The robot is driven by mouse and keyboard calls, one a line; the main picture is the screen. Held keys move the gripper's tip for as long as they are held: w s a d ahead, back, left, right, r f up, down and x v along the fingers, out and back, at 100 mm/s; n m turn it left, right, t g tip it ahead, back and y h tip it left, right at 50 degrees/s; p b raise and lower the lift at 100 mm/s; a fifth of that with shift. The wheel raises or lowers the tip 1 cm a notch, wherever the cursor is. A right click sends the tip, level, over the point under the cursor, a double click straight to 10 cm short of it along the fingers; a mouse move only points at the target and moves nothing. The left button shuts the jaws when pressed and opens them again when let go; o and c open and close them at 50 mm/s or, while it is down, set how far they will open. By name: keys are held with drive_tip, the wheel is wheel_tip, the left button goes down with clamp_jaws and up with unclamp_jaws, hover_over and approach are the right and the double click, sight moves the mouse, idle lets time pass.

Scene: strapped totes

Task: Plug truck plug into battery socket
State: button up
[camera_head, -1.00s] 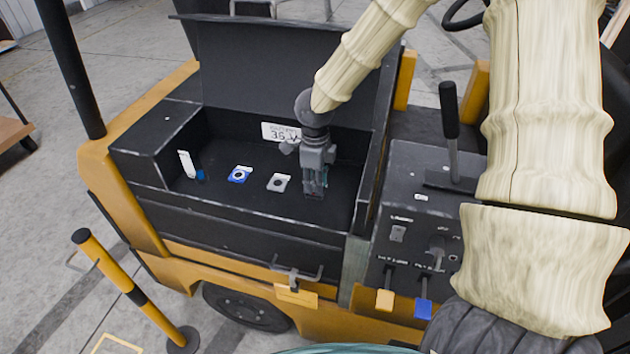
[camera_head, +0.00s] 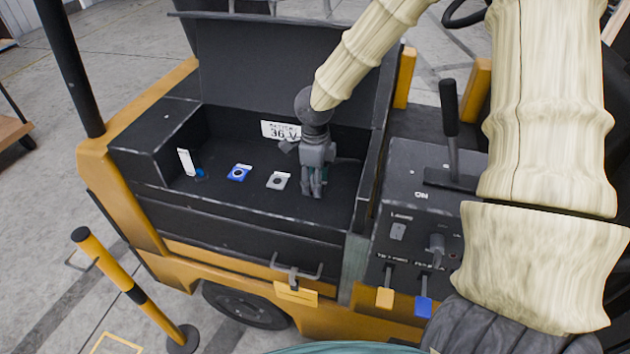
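My gripper (camera_head: 313,190) points down inside the open black battery compartment (camera_head: 250,212), right of the white-grey socket piece (camera_head: 278,181). Its fingers look close together, but I cannot tell whether they hold anything. A blue socket piece (camera_head: 239,173) sits left of the white-grey one on the compartment floor. Further left a white upright piece (camera_head: 186,162) stands beside a small blue part (camera_head: 200,173). I cannot make out which of these is the truck plug.
The raised lid (camera_head: 285,70) stands behind the compartment, above a 36 V label (camera_head: 281,131). The control panel (camera_head: 410,220) with a lever (camera_head: 449,120) is close on the right. A yellow-black post (camera_head: 110,265) stands at the front left.

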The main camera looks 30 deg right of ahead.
wheel_tip(320, 180, up, 12)
drive_tip(key=shift+w+f, duration=0.1)
drive_tip(key=shift+f, duration=0.15)
idle(0.3)
idle(0.4)
